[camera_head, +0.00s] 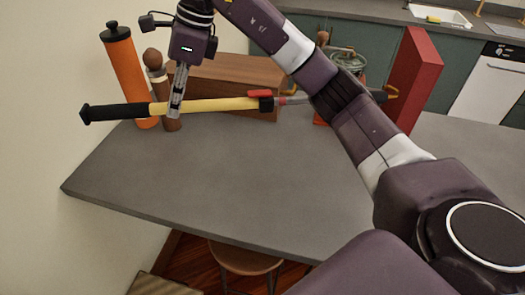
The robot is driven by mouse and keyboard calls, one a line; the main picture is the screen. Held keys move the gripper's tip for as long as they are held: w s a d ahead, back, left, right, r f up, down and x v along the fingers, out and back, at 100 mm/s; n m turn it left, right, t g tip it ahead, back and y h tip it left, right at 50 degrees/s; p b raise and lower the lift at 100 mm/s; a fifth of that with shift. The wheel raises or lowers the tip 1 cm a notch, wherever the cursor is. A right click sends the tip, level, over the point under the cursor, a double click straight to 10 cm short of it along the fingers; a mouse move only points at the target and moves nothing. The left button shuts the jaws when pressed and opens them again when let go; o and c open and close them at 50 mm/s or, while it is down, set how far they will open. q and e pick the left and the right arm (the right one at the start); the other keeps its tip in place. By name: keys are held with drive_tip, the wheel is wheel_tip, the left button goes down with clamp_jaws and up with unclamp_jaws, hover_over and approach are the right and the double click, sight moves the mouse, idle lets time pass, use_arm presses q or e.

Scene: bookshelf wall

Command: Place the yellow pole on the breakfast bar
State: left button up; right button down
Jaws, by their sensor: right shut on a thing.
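The yellow pole (215,104) has a long black grip at its left end and black and red fittings toward its right end. It lies roughly level across the back of the grey breakfast bar (240,180). My right gripper (176,106) points down and is shut on the yellow part near the black grip. I cannot tell whether the pole touches the bar top. My right arm hides part of the pole's right end. My left gripper is not in view.
An orange bottle (122,68) and a brown mill (154,65) stand behind the pole's left part. A wooden box (235,72) stands behind its middle, and a red block (412,80) at right. The bar's front is clear. A stool (245,257) stands below.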

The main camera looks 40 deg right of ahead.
drive_tip(key=shift+f, duration=0.3)
wheel_tip(320, 180, down, 15)
drive_tip(key=p, duration=0.3)
drive_tip(key=shift+f, duration=0.15)
drive_tip(key=shift+f+p, duration=0.7)
drive_tip(key=shift+f, duration=1.6)
drive_tip(key=c, duration=1.8)
unclamp_jaws()
drive_tip(key=shift+f, duration=0.1)
use_arm(q)
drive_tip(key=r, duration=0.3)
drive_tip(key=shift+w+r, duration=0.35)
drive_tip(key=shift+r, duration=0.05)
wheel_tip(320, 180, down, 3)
drive_tip(key=b, duration=0.3)
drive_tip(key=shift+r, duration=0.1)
use_arm(e)
drive_tip(key=v, duration=1.2)
